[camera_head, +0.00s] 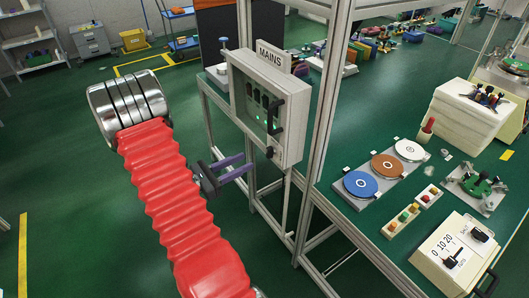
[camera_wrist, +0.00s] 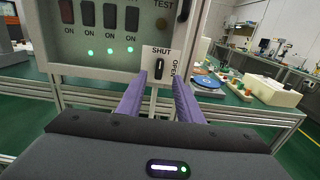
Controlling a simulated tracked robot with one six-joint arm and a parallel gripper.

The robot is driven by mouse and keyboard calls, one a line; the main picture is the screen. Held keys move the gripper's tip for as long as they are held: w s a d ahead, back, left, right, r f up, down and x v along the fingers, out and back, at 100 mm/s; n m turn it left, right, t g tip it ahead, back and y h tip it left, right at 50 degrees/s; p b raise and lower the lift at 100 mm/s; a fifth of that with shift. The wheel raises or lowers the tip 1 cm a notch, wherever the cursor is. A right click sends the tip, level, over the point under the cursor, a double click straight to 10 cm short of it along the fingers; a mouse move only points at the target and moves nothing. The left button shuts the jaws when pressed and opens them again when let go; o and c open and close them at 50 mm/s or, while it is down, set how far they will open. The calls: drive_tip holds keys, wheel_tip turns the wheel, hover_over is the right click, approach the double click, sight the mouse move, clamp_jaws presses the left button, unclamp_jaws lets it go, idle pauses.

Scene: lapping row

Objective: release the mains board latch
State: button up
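The mains board (camera_head: 292,100) is a pale grey box on a frame, under a MAINS sign. Its latch (camera_wrist: 158,67) is a small black knob on a white plate marked SHUT above and OPEN at the right; it stands upright, in line with SHUT. In the head view the latch (camera_head: 269,152) is a dark knob low on the box's front. My gripper (camera_head: 248,162) has two purple fingers, apart and empty, just below and in front of the box. In the wrist view my gripper (camera_wrist: 160,82) has its fingertips either side of the latch, slightly below it; contact cannot be seen.
A black handle (camera_head: 275,117) stands out from the box above the latch. Dark switches marked ON sit over lit green lamps (camera_wrist: 110,51). A frame post (camera_head: 318,110) rises right of the box. A bench with coloured discs (camera_head: 361,184) is further right. Floor at left is open.

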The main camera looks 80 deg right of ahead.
sight(267, 151)
drive_tip(key=x, duration=0.9)
drive_tip(key=shift+s+d, duration=0.2)
drive_tip(key=shift+c, duration=0.6)
